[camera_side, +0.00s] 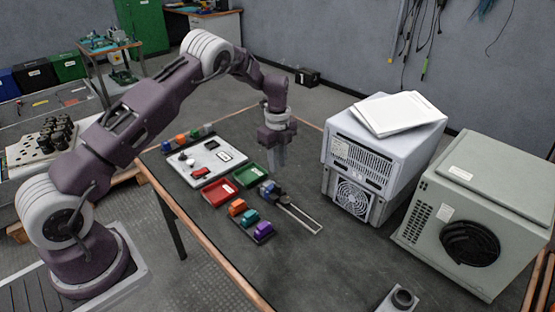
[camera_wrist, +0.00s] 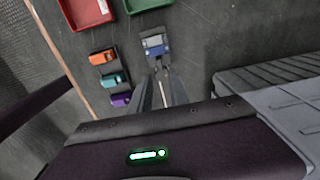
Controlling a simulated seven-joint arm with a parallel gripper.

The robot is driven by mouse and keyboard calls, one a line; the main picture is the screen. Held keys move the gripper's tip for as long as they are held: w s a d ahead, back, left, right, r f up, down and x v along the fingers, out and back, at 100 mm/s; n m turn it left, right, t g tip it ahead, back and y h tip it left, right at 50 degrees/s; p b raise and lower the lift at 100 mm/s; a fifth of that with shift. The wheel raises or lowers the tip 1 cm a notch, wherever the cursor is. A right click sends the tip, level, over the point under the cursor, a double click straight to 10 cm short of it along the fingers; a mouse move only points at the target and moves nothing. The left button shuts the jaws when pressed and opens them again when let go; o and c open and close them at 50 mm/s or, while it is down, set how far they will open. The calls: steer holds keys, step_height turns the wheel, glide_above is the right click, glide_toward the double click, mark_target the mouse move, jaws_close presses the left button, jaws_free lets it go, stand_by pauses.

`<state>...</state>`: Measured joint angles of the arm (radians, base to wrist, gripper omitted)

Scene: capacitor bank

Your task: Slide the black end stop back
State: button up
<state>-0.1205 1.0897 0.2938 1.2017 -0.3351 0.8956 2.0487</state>
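A narrow metal rail (camera_side: 302,217) lies on the dark bench, with a blue and grey block (camera_side: 267,188) at its far end. A small dark piece (camera_side: 283,199) sits on the rail against the near side of that block; it looks like the black end stop, but it is too small to be sure. In the wrist view the block (camera_wrist: 154,45) is beyond the fingertips and the rail (camera_wrist: 162,92) shows between the fingers. My gripper (camera_side: 278,166) points down above the bench, behind the block in the side view. Its fingers (camera_wrist: 161,82) are apart and empty.
A red tray (camera_side: 219,193) and a green tray (camera_side: 250,176) lie left of the rail. Orange, teal and purple blocks (camera_side: 249,217) stand in a row nearby. A white board (camera_side: 205,160) is farther back. Large grey cabinets (camera_side: 365,160) stand at right. The front bench is mostly clear.

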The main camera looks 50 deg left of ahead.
mark_target(278, 186)
steer(key=shift+f, duration=4.2)
jaws_close()
steer(key=shift+d, duration=3.55)
steer(key=shift+o, duration=0.2)
jaws_free()
